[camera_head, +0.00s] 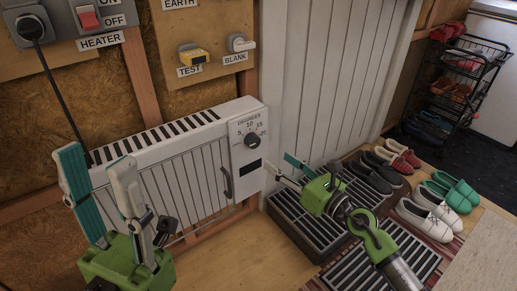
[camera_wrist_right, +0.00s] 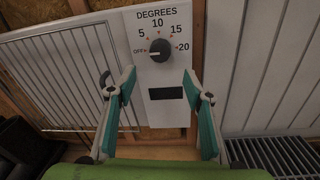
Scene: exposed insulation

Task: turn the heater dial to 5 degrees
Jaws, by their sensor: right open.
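The white heater (camera_head: 170,130) stands against the wall. Its control panel carries a dark round dial (camera_head: 252,140) with a degrees scale. In the right wrist view the dial (camera_wrist_right: 159,50) has its pale mark facing left, towards OFF; the 5 is up and left of it. My right gripper (camera_head: 280,166) is open and empty, to the right of the panel and apart from the dial. In its wrist view the fingertips (camera_wrist_right: 159,76) lie either side of the dark display, below the dial. My left gripper (camera_head: 97,160) is open and empty in front of the heater's left part.
A heater switch (camera_head: 88,17) with a red rocker and a plugged-in cable are above. A curved handle (camera_head: 227,182) sits left of the panel. Grates, shoes (camera_head: 430,216) and a black rack (camera_head: 455,85) occupy the right.

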